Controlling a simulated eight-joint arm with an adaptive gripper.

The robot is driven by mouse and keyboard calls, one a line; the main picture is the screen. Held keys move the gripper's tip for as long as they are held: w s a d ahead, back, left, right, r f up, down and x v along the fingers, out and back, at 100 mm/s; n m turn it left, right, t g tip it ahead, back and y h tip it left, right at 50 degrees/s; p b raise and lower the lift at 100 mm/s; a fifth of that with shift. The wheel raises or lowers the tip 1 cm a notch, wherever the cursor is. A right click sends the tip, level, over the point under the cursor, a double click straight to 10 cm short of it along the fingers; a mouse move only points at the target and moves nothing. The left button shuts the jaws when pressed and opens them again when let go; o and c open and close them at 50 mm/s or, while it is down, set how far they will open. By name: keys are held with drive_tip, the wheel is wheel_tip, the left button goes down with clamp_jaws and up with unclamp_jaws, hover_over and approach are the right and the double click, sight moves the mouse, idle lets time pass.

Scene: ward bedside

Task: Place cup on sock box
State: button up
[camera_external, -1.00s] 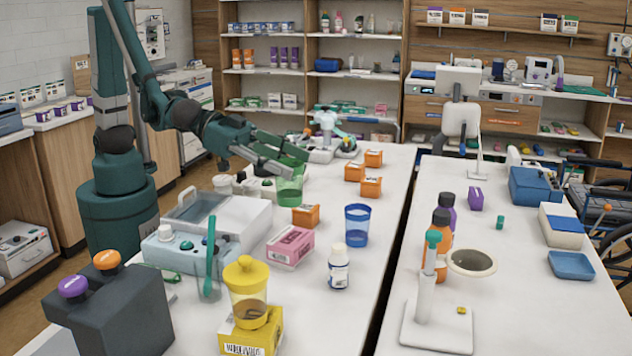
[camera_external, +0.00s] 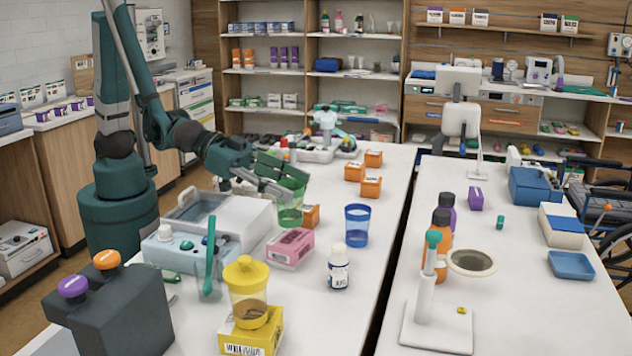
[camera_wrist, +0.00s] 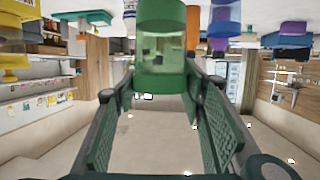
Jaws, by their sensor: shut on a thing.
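My gripper (camera_external: 284,181) is shut on a translucent green cup (camera_external: 290,212), holding it upright. In the wrist view the green cup (camera_wrist: 163,55) sits between the fingers at the top. In the external view the cup partly covers a small orange box (camera_external: 312,215) behind it. A pink box (camera_external: 290,248) lies on the white table just in front of and below the cup; they look apart. Its label is too small to read, so I cannot tell for sure which box is the sock box.
A blue cup (camera_external: 357,225) and a white bottle (camera_external: 338,268) stand right of the pink box. A yellow-lidded cup (camera_external: 247,292) stands on a yellow box (camera_external: 250,336) in front. A white-and-grey case (camera_external: 235,222) stands left. More orange boxes (camera_external: 370,187) sit farther back.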

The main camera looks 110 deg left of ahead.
sight(301, 205)
drive_tip(key=shift+f+b, duration=0.4)
drive_tip(key=shift+f, duration=1.35)
drive_tip(key=shift+f, duration=0.15)
drive_tip(key=o, duration=1)
drive_tip(key=shift+s+r, duration=0.15)
drive_tip(key=shift+r, duration=0.1)
drive_tip(key=shift+p+v, duration=1.2)
drive_tip(key=shift+v, duration=4.65)
drive_tip(key=shift+a, duration=0.15)
